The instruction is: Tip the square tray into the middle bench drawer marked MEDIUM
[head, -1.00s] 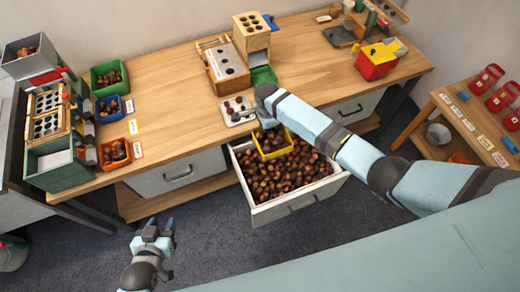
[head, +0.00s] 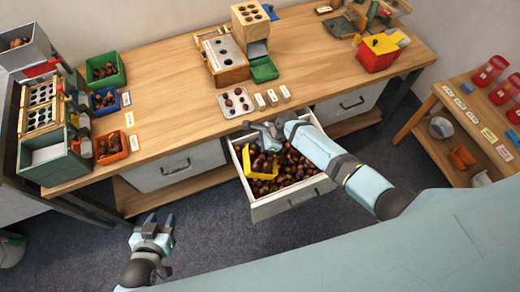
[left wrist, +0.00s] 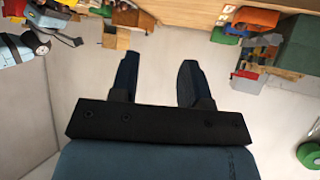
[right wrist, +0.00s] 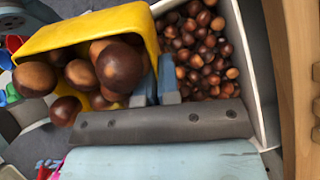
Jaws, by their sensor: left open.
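The square yellow tray (head: 262,175) is tilted low over the chestnuts in the open middle bench drawer (head: 292,200). In the right wrist view the tray (right wrist: 120,22) lies steeply on its side, with several large chestnuts at its open mouth. My right gripper (head: 264,138) is at the tray's rim; in the right wrist view its fingers (right wrist: 157,86) are together against the rim. The drawer holds many chestnuts, also seen at right in the right wrist view. A MEDIUM mark is not legible. My left gripper (head: 153,228) is open and empty above the floor, left of the drawer.
A metal plate with a few chestnuts (head: 235,104) and small label blocks (head: 272,97) stand behind the drawer. Green, blue and orange bins (head: 110,148) are at left. Closed drawers (head: 175,168) flank the open one. The front-left bench top is clear.

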